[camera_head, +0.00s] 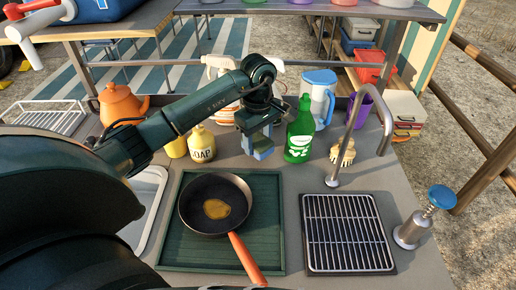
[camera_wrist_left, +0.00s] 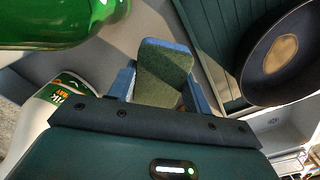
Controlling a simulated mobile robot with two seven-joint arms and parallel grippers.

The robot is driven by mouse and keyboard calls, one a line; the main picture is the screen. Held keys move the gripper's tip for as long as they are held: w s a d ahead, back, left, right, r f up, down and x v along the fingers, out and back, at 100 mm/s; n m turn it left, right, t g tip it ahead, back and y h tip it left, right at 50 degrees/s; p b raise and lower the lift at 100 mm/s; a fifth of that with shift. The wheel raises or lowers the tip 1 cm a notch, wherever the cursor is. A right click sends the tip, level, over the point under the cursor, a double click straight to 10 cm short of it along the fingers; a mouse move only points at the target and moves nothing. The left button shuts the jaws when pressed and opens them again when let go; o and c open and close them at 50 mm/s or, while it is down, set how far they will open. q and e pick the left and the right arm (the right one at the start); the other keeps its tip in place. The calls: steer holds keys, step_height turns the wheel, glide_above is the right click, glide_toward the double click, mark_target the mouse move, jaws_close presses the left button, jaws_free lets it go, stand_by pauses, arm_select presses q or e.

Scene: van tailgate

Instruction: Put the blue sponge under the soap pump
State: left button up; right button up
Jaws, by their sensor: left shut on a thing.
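My left gripper (camera_head: 260,148) hangs low over the counter in the head view, just left of a green bottle. It is shut on the blue sponge (camera_head: 263,155). In the left wrist view the sponge (camera_wrist_left: 163,75), with a green face and blue edge, sits between the two blue fingers (camera_wrist_left: 160,88). A yellow bottle labelled SOAP (camera_head: 201,144) stands left of the gripper. A grey cylinder with a blue disc top (camera_head: 411,228) stands at the right end of the counter; I cannot tell which is the soap pump. My right gripper is not in view.
The green bottle (camera_head: 299,137) stands close to the gripper. A pan (camera_head: 191,204) rests on a green board (camera_head: 184,254). A metal grate (camera_head: 349,234), a bent tap (camera_head: 350,132) and a brush (camera_head: 343,152) are to the right. Bare counter lies between board and grate.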

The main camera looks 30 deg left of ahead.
mark_target(258, 150)
arm_select(q)
steer(key=shift+f, duration=1.85)
steer(key=shift+f, duration=0.1)
steer(key=o, duration=1)
step_height(258, 150, up, 12)
steer(key=shift+r+b, duration=0.15)
steer(key=shift+b, duration=0.4)
